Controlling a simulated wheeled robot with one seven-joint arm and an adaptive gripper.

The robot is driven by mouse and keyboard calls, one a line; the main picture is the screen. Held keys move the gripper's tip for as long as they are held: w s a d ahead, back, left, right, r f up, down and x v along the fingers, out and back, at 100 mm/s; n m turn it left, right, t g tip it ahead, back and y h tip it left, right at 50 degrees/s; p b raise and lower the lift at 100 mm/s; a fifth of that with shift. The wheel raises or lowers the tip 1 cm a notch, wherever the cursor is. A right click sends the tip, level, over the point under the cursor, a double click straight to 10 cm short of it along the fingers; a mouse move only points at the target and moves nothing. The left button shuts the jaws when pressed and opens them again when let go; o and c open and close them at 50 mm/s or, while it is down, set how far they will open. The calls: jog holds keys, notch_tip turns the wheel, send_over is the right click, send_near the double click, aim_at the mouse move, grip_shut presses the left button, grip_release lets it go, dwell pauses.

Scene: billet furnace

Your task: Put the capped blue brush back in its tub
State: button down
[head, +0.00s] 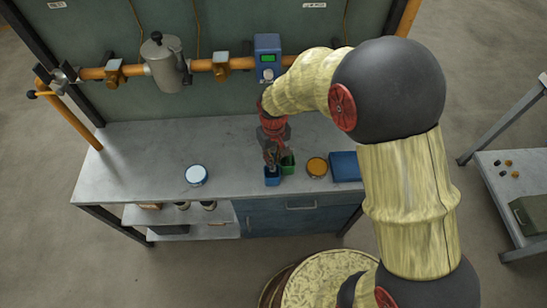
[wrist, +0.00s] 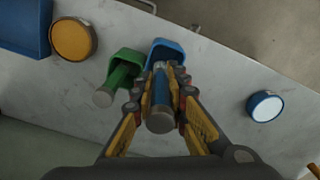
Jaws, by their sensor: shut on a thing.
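My gripper (wrist: 159,82) is shut on the blue brush (wrist: 160,88), with a finger on each side of its handle. The brush has a round grey end (wrist: 160,121) facing the wrist camera. Its far end overlaps the opening of the blue tub (wrist: 165,46); I cannot tell how deep it reaches. In the head view my gripper (head: 271,157) is right over the blue tub (head: 272,179), hiding most of the brush. The green tub (wrist: 124,58) stands beside the blue one and holds a green brush (wrist: 117,80) with a grey end.
On the grey bench (head: 130,160) are a white-topped blue tin (head: 196,175), an orange-topped tin (head: 317,167) and a blue box (head: 345,166). An orange pipe with a grey canister (head: 165,66) runs along the back. The left bench top is mostly clear.

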jog(key=c, duration=1.8)
grip_release()
jog(key=shift+o, duration=0.2)
jog(key=shift+r, duration=0.15)
notch_tip(320, 180, up, 13)
jog(key=p, duration=0.3)
jog(key=shift+p, duration=0.3)
jog(key=shift+d+r, duration=0.2)
jog(key=shift+r, duration=0.15)
jog(key=s+d+r+m+t, duration=0.1)
jog(key=s+d+r, duration=0.2)
jog(key=r, duration=0.3)
jog(key=s+d+r+m+t, duration=0.1)
jog(key=s+d+r, duration=0.25)
jog(key=r, duration=0.25)
jog(key=s+d+r+m+t, duration=0.1)
jog(key=s+d+r, duration=0.2)
jog(key=s, duration=0.3)
jog(key=s+d+r+m+t, duration=0.1)
jog(key=s+d+r+t, duration=0.1)
jog(key=s, duration=0.5)
jog(key=shift+d+r+t, duration=0.3)
jog(key=shift+d+r, duration=0.25)
jog(key=shift+d, duration=0.55)
